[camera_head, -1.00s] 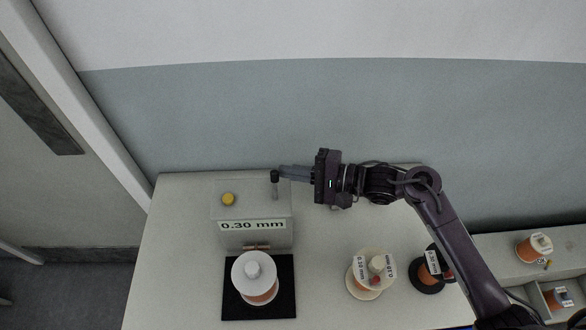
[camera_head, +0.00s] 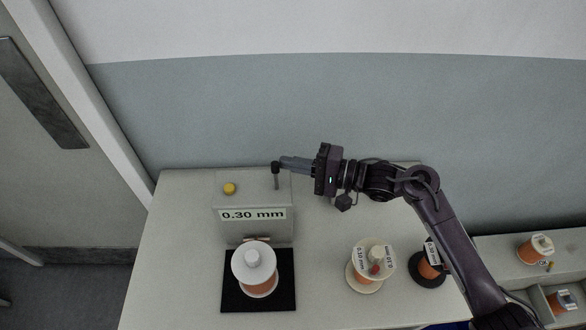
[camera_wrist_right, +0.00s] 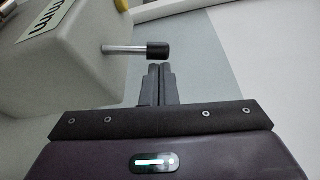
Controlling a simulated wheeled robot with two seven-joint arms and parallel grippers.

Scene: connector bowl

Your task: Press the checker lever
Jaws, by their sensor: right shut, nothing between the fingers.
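The checker (camera_head: 226,232) is a pale grey box on the table with a "0.30 mm" label and a yellow dome on top. Its lever (camera_head: 276,176) is a thin metal rod with a black knob, standing up at the right end of the top. In the right wrist view the lever's black knob (camera_wrist_right: 157,50) is just beyond my fingertips. My right gripper (camera_head: 283,163) is shut and empty, with its tips at the knob's right side; I cannot tell whether they touch. My left gripper is not in view.
A white-topped copper spool (camera_head: 254,274) sits on a black pad (camera_head: 231,297) before the checker. A labelled spool (camera_head: 364,280) and a dark-based spool (camera_head: 428,270) stand to the right. More spools lie by a grey bin (camera_head: 541,302) at far right.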

